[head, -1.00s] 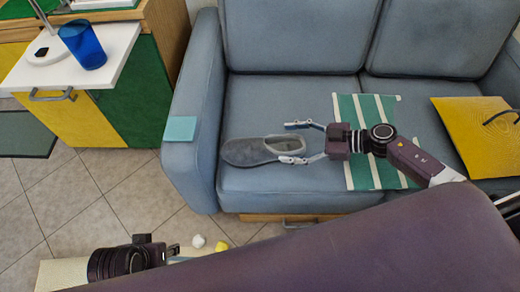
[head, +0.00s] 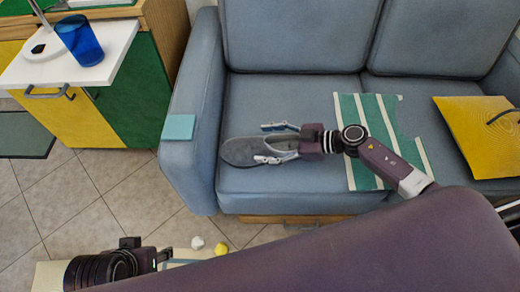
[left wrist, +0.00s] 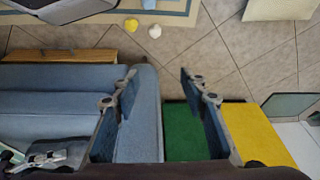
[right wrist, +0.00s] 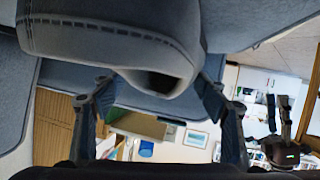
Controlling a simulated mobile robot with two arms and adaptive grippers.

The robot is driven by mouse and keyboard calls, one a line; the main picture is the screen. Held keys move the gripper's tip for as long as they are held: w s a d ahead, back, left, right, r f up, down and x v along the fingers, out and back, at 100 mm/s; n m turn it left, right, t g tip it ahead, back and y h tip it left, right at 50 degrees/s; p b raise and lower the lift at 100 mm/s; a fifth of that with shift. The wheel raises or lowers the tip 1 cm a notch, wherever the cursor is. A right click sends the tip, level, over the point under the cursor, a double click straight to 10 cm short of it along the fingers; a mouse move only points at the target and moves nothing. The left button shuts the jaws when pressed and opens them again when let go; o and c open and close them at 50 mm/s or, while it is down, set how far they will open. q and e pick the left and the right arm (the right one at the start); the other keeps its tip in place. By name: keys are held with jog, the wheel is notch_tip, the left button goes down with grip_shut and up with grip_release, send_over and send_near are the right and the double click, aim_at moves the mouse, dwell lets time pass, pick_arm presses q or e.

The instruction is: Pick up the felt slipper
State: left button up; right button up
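The grey felt slipper (head: 238,152) lies on the left seat of the blue sofa, its toe to the left. My right gripper (head: 270,143) is open, with one finger on the far side of the slipper's opening and the other over its near side. In the right wrist view the slipper (right wrist: 110,42) fills the top, with its dark opening close to the two spread fingers (right wrist: 155,90); whether they touch it I cannot tell. My left gripper (left wrist: 156,78) is open and empty, off the sofa; only part of it shows in the head view (head: 166,254).
The sofa (head: 290,92) carries a green-and-white striped cloth (head: 366,165) and a yellow cushion (head: 475,125). A teal square (head: 179,127) lies on its left arm. A blue cup (head: 80,40) stands on a white surface at left.

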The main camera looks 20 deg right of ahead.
jog(key=c, duration=0.9)
jog(key=shift+r, duration=0.1)
